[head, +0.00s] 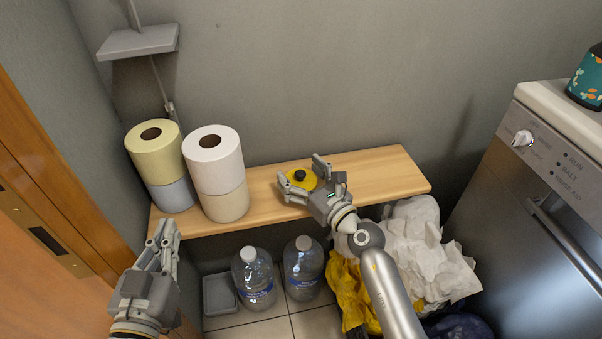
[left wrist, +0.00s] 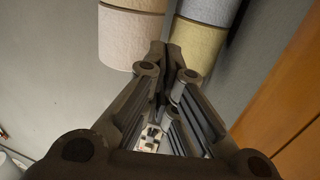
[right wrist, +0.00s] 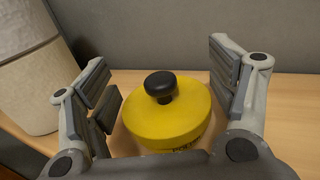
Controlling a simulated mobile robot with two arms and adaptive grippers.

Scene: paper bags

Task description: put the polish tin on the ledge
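The polish tin (head: 300,180) is round and yellow with a black knob on top. It stands upright on the wooden ledge (head: 385,172), right of the paper rolls. My right gripper (head: 303,178) is open around the tin; in the right wrist view the tin (right wrist: 165,118) sits between the spread fingers (right wrist: 163,95), with gaps visible on both sides. The tin's lower front is hidden by the gripper's palm. My left gripper (head: 163,236) is in front of the ledge's left end. Its fingers are together with nothing between them, as the left wrist view shows (left wrist: 165,50).
Two stacks of paper rolls (head: 215,160) stand on the ledge's left part. Water bottles (head: 254,285) and paper bags (head: 430,260) are below. A dishwasher-like appliance (head: 540,200) is at right, a small grey shelf (head: 138,41) at upper left. The ledge's right end is clear.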

